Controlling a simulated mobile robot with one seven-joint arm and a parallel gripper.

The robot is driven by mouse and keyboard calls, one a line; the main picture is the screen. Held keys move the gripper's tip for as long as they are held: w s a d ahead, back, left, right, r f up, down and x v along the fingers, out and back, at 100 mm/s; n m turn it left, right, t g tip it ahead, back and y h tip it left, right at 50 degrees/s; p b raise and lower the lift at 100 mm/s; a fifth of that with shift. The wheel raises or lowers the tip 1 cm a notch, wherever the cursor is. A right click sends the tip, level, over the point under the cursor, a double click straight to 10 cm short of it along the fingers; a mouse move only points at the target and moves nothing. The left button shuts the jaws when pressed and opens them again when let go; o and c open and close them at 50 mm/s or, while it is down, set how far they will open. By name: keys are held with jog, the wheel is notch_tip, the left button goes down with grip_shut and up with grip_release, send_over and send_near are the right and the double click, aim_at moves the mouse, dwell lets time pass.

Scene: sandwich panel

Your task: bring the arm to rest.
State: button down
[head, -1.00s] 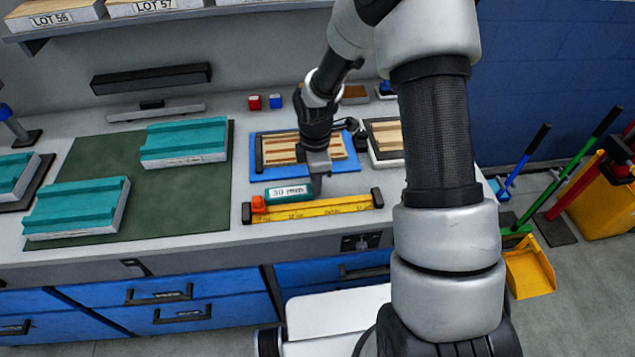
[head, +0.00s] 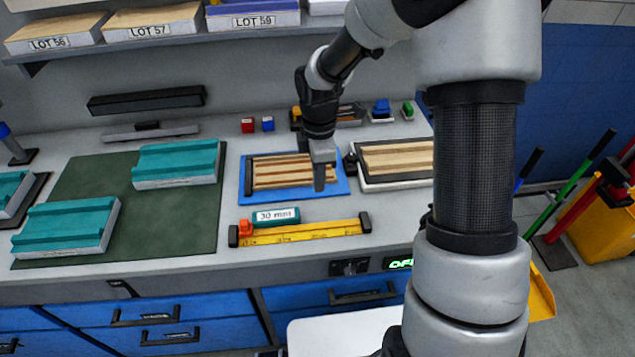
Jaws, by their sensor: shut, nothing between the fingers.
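My gripper (head: 321,180) is at the end of my arm, pointing down above the right part of a blue mat (head: 243,185). Its fingers look shut with nothing in them. A striped wooden panel (head: 280,171) lies on the blue mat, just left of my gripper. My arm comes in from the right side of the picture and hides part of the bench.
In front lie a yellow rail (head: 305,232) with an orange slider (head: 245,228) and a teal "30 mm" block (head: 276,217). A framed wooden panel (head: 400,158) is to the right. Teal-topped blocks (head: 178,162) sit on a green mat (head: 160,225). A shelf holds LOT boxes (head: 155,22).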

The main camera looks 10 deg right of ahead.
jog(key=s+d+r+m+t+p, duration=0.1)
jog(key=s+d+r+m, duration=0.1)
jog(key=s+r+m, duration=0.35)
jog(key=s+d+r+m+t+h, duration=0.1)
jog(key=s+d+r+m, duration=0.15)
jog(key=r, duration=0.65)
jog(key=s+d+r+m+t+p, duration=0.1)
jog(key=s+r+m+t, duration=0.1)
jog(key=s+r+m, duration=0.35)
jog(key=s+r+m+t+y, duration=0.1)
jog(key=s+r+m, duration=0.4)
jog(key=s, duration=0.2)
jog(key=shift+s+d+r+t+p, duration=0.2)
jog(key=shift+d+r+t+p, duration=0.15)
jog(key=shift+d, duration=0.1)
